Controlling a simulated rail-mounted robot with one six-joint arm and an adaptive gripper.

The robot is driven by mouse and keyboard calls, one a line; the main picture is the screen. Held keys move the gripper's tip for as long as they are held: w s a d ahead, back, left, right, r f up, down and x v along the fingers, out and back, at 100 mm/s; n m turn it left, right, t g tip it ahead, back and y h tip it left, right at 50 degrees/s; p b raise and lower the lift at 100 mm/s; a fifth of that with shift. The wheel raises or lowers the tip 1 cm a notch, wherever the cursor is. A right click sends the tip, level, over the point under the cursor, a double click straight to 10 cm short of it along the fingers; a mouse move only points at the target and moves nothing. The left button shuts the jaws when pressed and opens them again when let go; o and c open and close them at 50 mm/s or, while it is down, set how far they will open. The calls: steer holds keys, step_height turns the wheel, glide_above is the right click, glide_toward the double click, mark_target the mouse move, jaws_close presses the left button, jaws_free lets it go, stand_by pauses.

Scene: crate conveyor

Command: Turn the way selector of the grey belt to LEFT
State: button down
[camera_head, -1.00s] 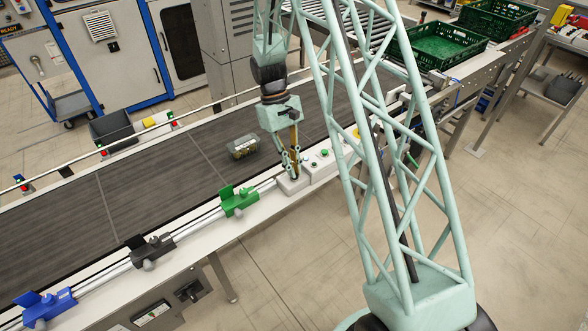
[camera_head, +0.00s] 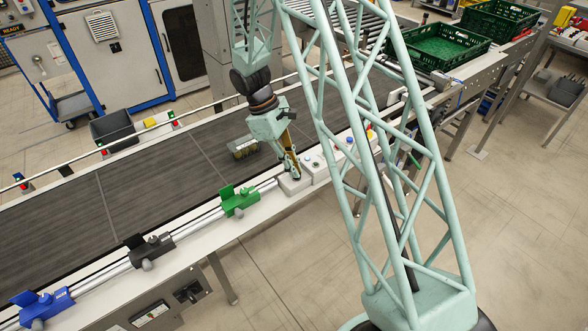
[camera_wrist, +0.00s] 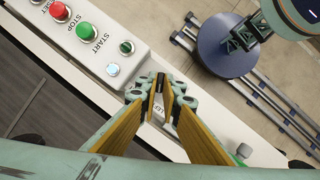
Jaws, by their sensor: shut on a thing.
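My gripper (camera_head: 295,175) is at the near rail of the grey belt (camera_head: 150,180), at the left end of the pale control box (camera_head: 310,175). In the wrist view its fingertips (camera_wrist: 160,88) are shut on the dark knob of the way selector (camera_wrist: 159,84), which is largely hidden between them. A white label (camera_wrist: 168,122), partly covered by the fingers, shows the letters "EF". The direction of the knob is hard to read.
A green clamp (camera_head: 239,201) sits on the near rail.

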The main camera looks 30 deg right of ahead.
steer(key=c, duration=2.8)
jaws_free()
steer(key=v, duration=1.2)
